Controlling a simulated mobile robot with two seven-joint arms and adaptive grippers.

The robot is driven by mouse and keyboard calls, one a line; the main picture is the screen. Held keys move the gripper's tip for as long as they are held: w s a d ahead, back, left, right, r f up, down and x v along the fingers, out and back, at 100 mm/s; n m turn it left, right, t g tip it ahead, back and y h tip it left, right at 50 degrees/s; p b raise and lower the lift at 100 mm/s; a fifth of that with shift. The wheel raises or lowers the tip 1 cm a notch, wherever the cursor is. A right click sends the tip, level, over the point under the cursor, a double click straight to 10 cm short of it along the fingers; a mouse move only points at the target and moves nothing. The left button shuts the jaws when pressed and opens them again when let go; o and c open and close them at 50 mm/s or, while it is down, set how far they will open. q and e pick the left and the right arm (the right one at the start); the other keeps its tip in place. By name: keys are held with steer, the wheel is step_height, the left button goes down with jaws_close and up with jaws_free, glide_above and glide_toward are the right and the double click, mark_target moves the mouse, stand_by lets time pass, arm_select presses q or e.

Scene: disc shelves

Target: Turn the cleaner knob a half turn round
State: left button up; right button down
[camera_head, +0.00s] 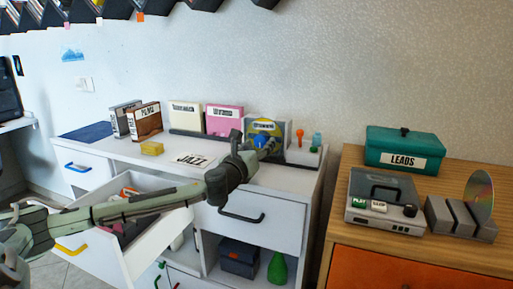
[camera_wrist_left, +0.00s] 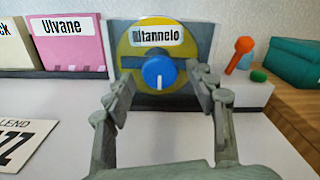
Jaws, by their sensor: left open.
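In the head view the cleaner (camera_head: 283,126) stands at the right end of the white cabinet top, with the knob partly hidden by my gripper. My left gripper (camera_head: 254,148) is open in front of it. In the left wrist view its fingertips (camera_wrist_left: 164,82) are spread on either side of the knob, with gaps showing. My right gripper is not in view.
A JAZZ card (camera_head: 195,159) lies on the cabinet top. An open drawer (camera_head: 147,240) sits under my arm. A wooden cabinet (camera_head: 400,246) stands right.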

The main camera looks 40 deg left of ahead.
arm_select(q)
steer(key=v, duration=1.2)
